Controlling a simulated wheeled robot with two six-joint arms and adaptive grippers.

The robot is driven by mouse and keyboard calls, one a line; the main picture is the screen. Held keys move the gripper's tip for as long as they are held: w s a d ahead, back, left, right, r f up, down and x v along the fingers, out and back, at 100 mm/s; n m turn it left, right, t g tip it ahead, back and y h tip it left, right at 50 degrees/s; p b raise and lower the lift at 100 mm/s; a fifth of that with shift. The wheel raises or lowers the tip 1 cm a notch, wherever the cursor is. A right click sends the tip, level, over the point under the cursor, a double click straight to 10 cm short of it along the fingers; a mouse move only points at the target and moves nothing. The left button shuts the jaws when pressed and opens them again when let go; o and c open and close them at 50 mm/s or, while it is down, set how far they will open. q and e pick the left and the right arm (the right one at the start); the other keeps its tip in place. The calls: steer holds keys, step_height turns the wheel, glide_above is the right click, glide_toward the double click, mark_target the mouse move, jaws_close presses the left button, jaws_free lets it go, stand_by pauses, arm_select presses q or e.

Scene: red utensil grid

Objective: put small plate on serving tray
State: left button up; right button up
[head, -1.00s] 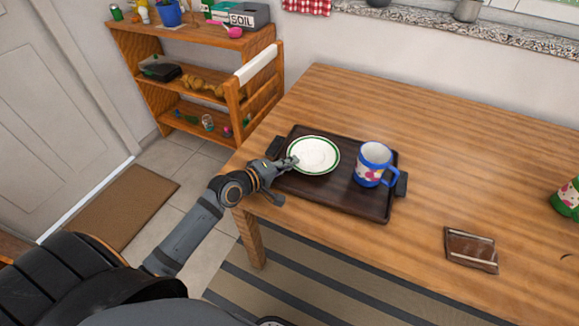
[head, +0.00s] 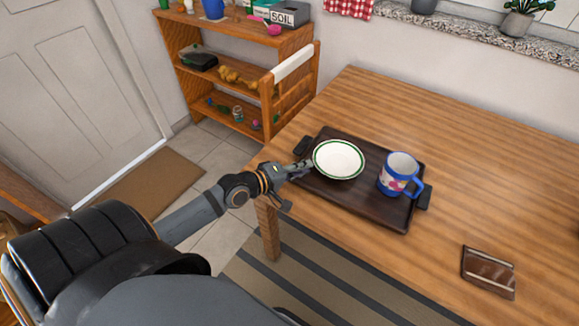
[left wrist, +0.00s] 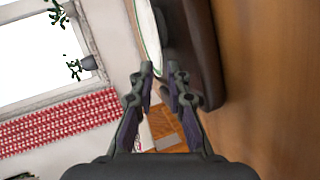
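The small white plate (head: 338,159) with a green rim lies on the left part of the dark brown serving tray (head: 345,198) on the wooden table. My left gripper (head: 308,166) is at the plate's left edge, over the tray's left end. In the left wrist view the two fingertips of the gripper (left wrist: 160,70) stand apart with a narrow gap. The plate's edge (left wrist: 150,40) shows just beyond and between them, and I see no clear grip on it. The tray (left wrist: 205,60) also shows there. My right gripper is not in view.
A blue and white mug (head: 398,175) stands on the right part of the tray. A brown flat item (head: 489,271) lies near the table's front edge. A wooden shelf (head: 225,75) stands beyond the table's left end. The table's back right is clear.

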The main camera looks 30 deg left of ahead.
arm_select(q)
steer(key=p+v, duration=0.2)
steer(key=v, duration=0.1)
steer(key=p+v, duration=0.2)
steer(key=shift+s+r, duration=0.25)
steer(key=shift+r, duration=0.25)
steer(key=shift+s+a+p, duration=0.25)
steer(key=shift+s+p, duration=0.25)
steer(key=shift+s, duration=0.15)
steer(key=shift+f, duration=0.1)
